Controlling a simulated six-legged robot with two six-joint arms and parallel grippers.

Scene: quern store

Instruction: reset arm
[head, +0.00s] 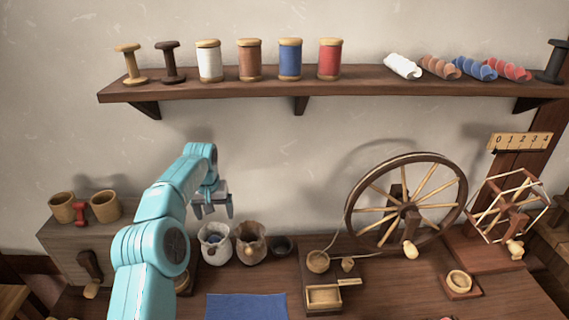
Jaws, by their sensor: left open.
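My left arm comes in from the lower left, and its left gripper (213,209) hangs with its fingers pointing down. The gripper is open, with nothing seen between its fingers. It appears just above or in front of the pale sack (214,253), which holds something blue; the exact gap is hard to tell. A brown sack (250,249) stands to the right of the pale one. My right gripper is not in view.
A shelf (200,90) on the wall holds spools and wool rolls. A spinning wheel (407,205) and a skein winder (509,205) stand at the right. A blue cloth (246,307) lies on the table. A wooden box (62,238) with cups stands left.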

